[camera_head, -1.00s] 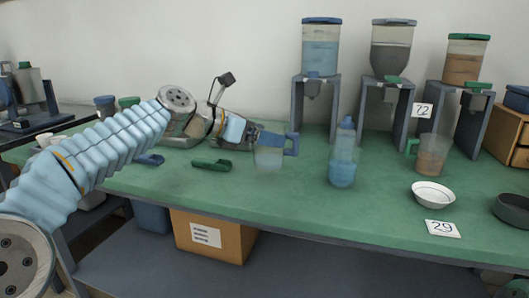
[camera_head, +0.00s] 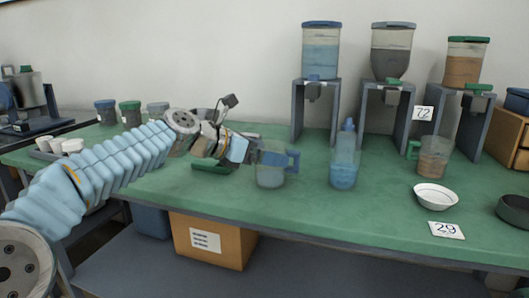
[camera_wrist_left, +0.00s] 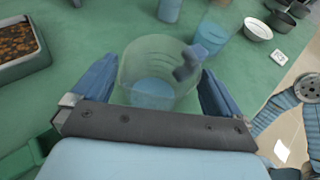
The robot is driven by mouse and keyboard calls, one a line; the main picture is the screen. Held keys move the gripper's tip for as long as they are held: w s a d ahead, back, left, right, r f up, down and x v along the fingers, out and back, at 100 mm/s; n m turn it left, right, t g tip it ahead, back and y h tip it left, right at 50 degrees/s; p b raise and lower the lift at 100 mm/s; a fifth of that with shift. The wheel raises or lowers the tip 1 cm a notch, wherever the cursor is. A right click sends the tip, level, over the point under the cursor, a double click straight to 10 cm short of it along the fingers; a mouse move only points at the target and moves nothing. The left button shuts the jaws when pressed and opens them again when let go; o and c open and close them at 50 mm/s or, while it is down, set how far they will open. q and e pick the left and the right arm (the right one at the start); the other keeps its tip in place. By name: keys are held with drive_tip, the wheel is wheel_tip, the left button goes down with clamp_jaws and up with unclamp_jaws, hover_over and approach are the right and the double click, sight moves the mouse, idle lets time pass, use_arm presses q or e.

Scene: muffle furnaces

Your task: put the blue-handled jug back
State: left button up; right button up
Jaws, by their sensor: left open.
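The clear blue-handled jug (camera_head: 270,177) stands upright on the green bench top, its blue handle turned to the right. In the left wrist view the jug (camera_wrist_left: 150,62) shows blue contents at its bottom, with the handle toward the upper right. My left gripper (camera_head: 260,157) is at the jug from the left. In the wrist view its two blue fingers (camera_wrist_left: 158,88) are apart, one on each side of the jug. I cannot tell whether either finger still touches it.
A blue squeeze bottle (camera_head: 343,165) stands right of the jug. Farther right are a green-handled jug (camera_head: 433,160), a white bowl (camera_head: 436,196) and a "29" card (camera_head: 446,230). Dispensers on stands (camera_head: 321,50) line the back. A green scoop (camera_head: 208,166) lies beneath my arm. The bench front is clear.

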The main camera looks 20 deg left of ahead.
use_arm(q)
drive_tip(key=shift+r, duration=0.2)
drive_tip(key=v, duration=1.2)
